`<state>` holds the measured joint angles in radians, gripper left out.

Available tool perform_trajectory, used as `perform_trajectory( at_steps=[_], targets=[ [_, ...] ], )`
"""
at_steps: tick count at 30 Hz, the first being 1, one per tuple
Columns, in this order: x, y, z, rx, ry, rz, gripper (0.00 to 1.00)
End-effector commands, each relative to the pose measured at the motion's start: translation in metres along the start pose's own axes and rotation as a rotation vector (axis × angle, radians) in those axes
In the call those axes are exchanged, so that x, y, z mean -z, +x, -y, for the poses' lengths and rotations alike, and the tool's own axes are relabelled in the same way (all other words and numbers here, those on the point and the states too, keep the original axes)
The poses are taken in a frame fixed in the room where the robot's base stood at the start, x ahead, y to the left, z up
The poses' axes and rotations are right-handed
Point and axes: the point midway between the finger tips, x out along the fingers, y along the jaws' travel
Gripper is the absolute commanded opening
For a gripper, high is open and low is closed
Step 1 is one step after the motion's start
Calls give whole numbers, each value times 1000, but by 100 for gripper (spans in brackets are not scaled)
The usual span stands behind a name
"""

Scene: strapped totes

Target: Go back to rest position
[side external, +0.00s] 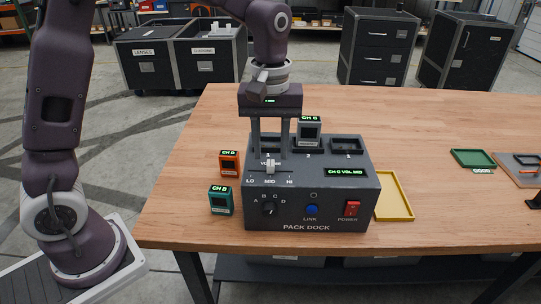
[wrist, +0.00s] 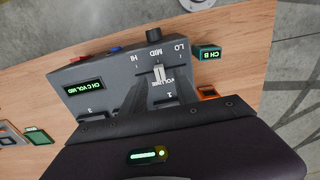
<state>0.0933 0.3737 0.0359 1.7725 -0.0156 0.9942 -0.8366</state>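My gripper (side external: 270,156) is over the left part of the grey pack dock (side external: 237,190), pointing down. Its two fingers stand apart with nothing visible between them. The light volume slider knob (side external: 270,165) sits at the middle of its LO–HI track, just below and in front of the fingertips. In the wrist view the knob (wrist: 158,73) also stands at MID. The dock display (side external: 345,172) reads "CH C VOL MID". The grey CH C pack (side external: 309,134) stands upright in a back slot of the dock. Whether the fingertips touch the dock is unclear.
An orange CH D pack (side external: 229,163) and a teal CH B pack (side external: 221,200) stand left of the dock. A yellow tray (side external: 408,207) lies right of it, a green tray (side external: 473,151) farther right. Table between them is clear. Black cases stand behind.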

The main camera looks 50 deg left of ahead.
Motion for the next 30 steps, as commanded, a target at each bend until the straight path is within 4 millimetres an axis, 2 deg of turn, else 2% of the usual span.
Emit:
perform_trajectory(
  at_steps=[3,6,16,18,20,24,27,30],
  targets=[
    [1,-24,-1,-4,0,-3,36],
    [1,-37,0,-2,0,-2,36],
    [0,-43,0,-1,1,-1,36],
    [-4,-51,7,-16,26,-12,36],
    [-14,-66,21,-49,85,-40,36],
    [-60,-102,81,-145,331,-169,36],
    [-94,-106,122,-185,510,-283,36],
    [-118,-97,150,-197,649,-380,36]
  ],
)
